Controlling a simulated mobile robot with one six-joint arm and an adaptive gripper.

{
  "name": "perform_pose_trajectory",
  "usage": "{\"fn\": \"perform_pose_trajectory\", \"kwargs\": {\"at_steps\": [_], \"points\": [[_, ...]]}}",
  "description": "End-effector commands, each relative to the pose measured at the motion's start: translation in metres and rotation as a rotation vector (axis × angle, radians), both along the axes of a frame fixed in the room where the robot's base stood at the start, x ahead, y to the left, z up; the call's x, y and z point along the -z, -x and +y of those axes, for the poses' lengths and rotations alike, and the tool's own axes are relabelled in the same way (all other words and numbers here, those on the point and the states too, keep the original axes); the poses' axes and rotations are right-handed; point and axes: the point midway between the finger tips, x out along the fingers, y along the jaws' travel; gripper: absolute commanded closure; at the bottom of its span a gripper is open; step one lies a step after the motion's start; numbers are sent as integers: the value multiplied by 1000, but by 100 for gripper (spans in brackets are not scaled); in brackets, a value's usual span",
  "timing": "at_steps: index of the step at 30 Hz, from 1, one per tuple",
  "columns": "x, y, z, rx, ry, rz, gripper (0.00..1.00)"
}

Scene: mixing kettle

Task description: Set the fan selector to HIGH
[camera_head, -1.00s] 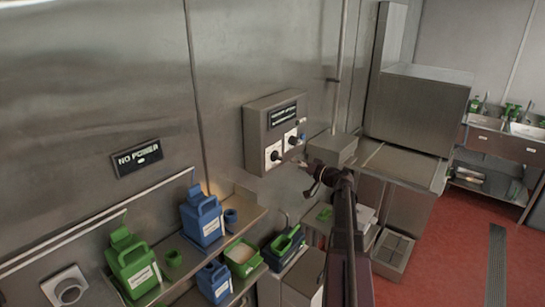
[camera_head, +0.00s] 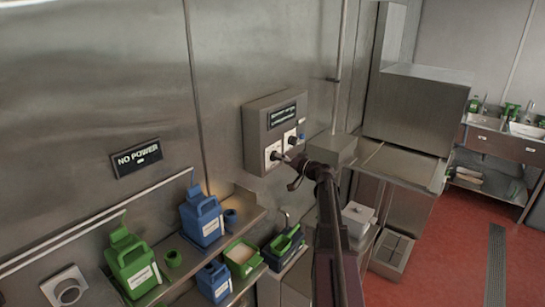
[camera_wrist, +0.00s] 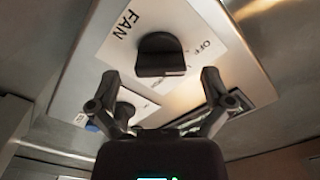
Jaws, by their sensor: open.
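The fan selector (camera_wrist: 160,55) is a black knob on a white plate marked FAN in the wrist view, with OFF printed beside it. In the head view it is the left knob (camera_head: 275,156) on the grey wall box (camera_head: 256,140). My gripper (camera_wrist: 161,78) is open, its fingers apart on either side just short of the knob, and no contact shows. In the head view my gripper (camera_head: 291,169) is close in front of the left knob. Part of the plate's lettering is hidden by the knob, and its setting is unclear.
A second knob (camera_head: 291,140) sits right of the fan selector, near a blue button (camera_head: 301,136). A dark label (camera_head: 282,117) is above. A shelf with green (camera_head: 130,265) and blue jugs (camera_head: 202,218) is to the lower left. A metal box (camera_head: 333,147) stands right of the panel.

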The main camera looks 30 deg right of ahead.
Motion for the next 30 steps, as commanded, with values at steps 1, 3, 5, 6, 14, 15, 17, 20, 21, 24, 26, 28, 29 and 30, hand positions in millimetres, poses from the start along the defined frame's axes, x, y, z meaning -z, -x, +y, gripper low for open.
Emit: {"fn": "perform_pose_trajectory", "kwargs": {"at_steps": [1, 3, 5, 6, 14, 15, 17, 20, 21, 24, 26, 28, 29, 30], "points": [[0, -1, 0, 0, 0, 0, 0], [0, -3, 1, -1, 0, 0, 0], [0, -4, 2, -2, 0, 1, 0], [0, -6, 3, -3, 0, 0, 0], [0, -12, 6, -3, 0, 0, 0], [0, -13, 6, -3, 0, 0, 0], [0, -15, 7, -3, 0, 0, 0], [0, -16, 7, -1, 0, 0, 0], [0, -16, 7, -1, 0, 0, 0], [0, -17, 8, -1, 0, 0, 0], [0, -17, 8, -1, 0, 0, 0], [0, -17, 8, -1, 0, 0, 0], [0, -17, 8, -1, 0, 0, 0], [0, -17, 8, -1, 0, 0, 0]]}}
